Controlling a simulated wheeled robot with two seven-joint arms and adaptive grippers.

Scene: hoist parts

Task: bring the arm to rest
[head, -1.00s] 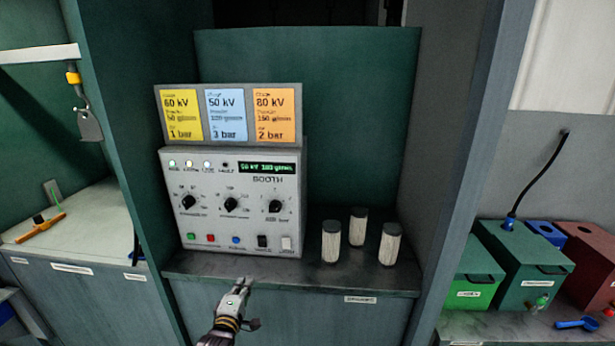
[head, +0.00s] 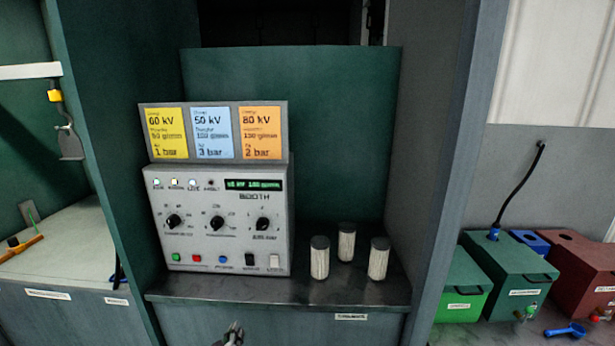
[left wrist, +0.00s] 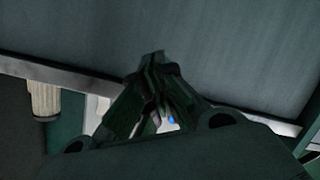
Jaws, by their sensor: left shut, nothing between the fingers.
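My left gripper (head: 233,335) shows only by its tips at the bottom edge of the head view, low in front of the booth counter. In the left wrist view its fingers (left wrist: 160,75) are together and hold nothing. The rest of my left arm is out of the head view. My right gripper is in neither view. The control box (head: 218,215) marked BOOTH stands on the counter, with several knobs and buttons and a lit green display.
Three colour cards (head: 212,133) top the box. Three pale ribbed cylinders (head: 346,242) stand upright on the counter (head: 365,292). Lidded bins, one green (head: 462,285), stand at right near a blue scoop (head: 566,330). Partition walls flank the booth.

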